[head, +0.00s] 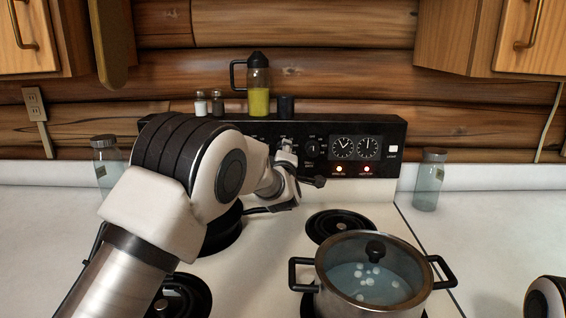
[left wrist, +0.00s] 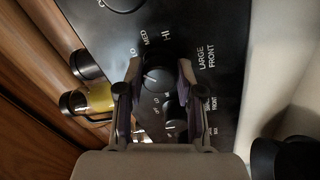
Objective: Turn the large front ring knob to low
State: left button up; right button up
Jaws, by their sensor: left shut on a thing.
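The black stove control panel (head: 388,128) stands at the back of the white range. My left gripper (head: 287,150) reaches the panel and covers part of its knob row. In the left wrist view, the left gripper (left wrist: 158,85) has its two fingers on either side of a round black knob (left wrist: 157,78), shut on it. "LARGE FRONT" is printed beside this knob, with LO, MED and HI around it. A short white mark shows on the knob, but I cannot tell exactly which setting it points to. My right gripper is out of view.
A lidded pot (head: 334,284) with white round things inside stands on the front right burner. The back right burner (head: 341,225) is bare. A jar of yellow liquid (head: 259,98) and shakers (head: 217,102) stand above the panel. Glass jars stand on both side counters.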

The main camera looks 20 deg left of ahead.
pick_arm(q)
jog(key=shift+r+n+b, duration=0.1)
jog(key=shift+n+b, duration=0.25)
jog(key=shift+n, duration=0.05)
jog(key=shift+r, duration=0.1)
jog(key=o, duration=1.2)
jog(key=shift+w+d, duration=0.1)
jog(key=shift+w+f, duration=0.15)
jog(key=shift+f, duration=0.05)
jog(key=v, duration=0.7)
jog(key=shift+s+d, duration=0.15)
jog(key=shift+s, duration=0.05)
